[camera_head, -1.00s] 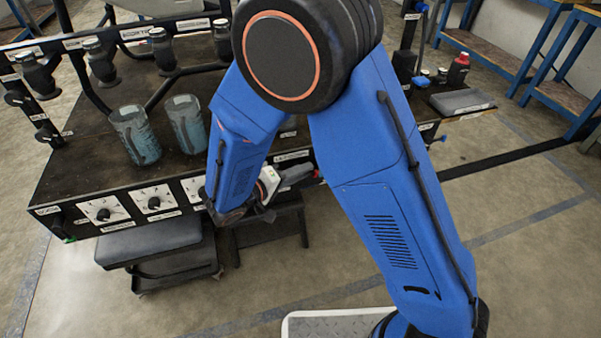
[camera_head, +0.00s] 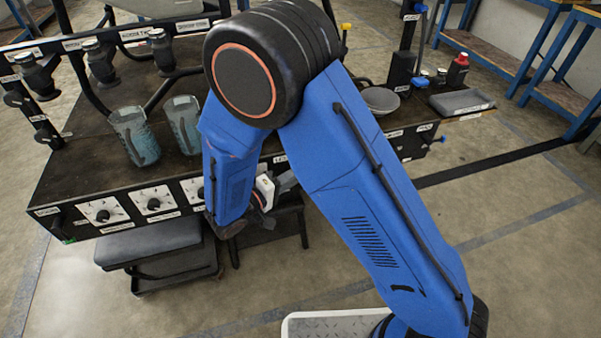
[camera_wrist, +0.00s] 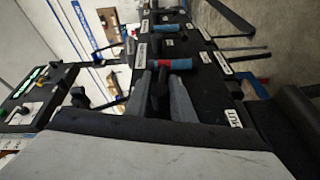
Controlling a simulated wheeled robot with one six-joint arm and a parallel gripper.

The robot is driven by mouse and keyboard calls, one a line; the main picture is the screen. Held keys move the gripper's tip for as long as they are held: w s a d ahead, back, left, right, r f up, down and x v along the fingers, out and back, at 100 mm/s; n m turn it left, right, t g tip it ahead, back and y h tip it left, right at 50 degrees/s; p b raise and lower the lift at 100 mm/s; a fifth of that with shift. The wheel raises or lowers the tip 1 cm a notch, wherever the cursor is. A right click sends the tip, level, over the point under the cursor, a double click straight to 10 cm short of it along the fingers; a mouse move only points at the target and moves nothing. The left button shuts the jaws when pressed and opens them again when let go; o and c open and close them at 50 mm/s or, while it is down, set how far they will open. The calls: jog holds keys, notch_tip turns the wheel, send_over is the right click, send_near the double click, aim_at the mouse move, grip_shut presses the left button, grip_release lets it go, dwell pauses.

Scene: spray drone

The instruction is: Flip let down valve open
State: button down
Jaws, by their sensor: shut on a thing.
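In the wrist view, the two grey fingers of my gripper (camera_wrist: 160,92) reach to the black panel edge and are shut around a small dark valve part (camera_wrist: 159,84). A red-and-blue handle (camera_wrist: 172,65) lies across just beyond the fingertips. I cannot read which label marks the let down valve. In the head view, my gripper (camera_head: 285,181) is mostly hidden behind my blue arm at the bench's front edge, so the valve is not visible there.
The black bench (camera_head: 80,170) carries two teal cups (camera_head: 134,137) and a front row of white-plated knobs (camera_head: 103,211). A grey dish (camera_head: 381,100) and a red-and-black bottle (camera_head: 457,71) stand on its right side. A dark stool (camera_head: 150,244) is below. Open floor lies at the front right.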

jog(key=shift+d+t+h, duration=0.1)
jog(key=shift+t+h, duration=0.2)
jog(key=shift+h, duration=0.2)
dwell(1.5)
dwell(0.3)
jog(key=c, duration=1.9)
grip_release()
jog(key=shift+o, duration=0.2)
jog(key=v, duration=1.7)
jog(key=shift+s, duration=0.15)
